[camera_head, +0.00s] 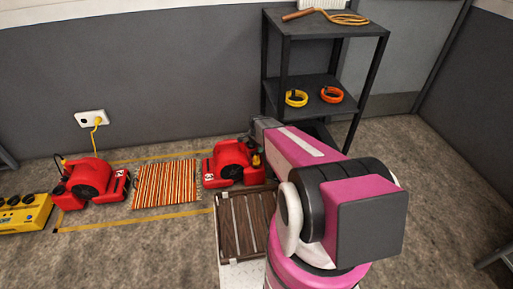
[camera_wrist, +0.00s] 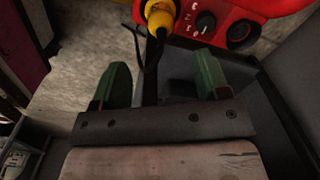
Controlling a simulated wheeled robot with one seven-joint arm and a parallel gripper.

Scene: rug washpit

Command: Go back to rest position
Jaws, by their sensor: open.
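My gripper (camera_wrist: 160,88) shows in the wrist view with its two green-tipped fingers apart and nothing between them. In the head view my pink arm reaches toward the right red blower (camera_head: 233,163), and the gripper end is mostly hidden behind the arm. The same red blower (camera_wrist: 235,18) fills the top of the wrist view, with a dial and a yellow plug (camera_wrist: 160,14) on a black cord just beyond the fingers. I cannot tell whether the fingers touch the cord.
A black shelf (camera_head: 325,30) stands behind my arm, holding yellow and orange rings. Left are a striped rug (camera_head: 166,184), another red blower (camera_head: 92,180), a yellow box (camera_head: 25,213) and a wall outlet (camera_head: 91,118).

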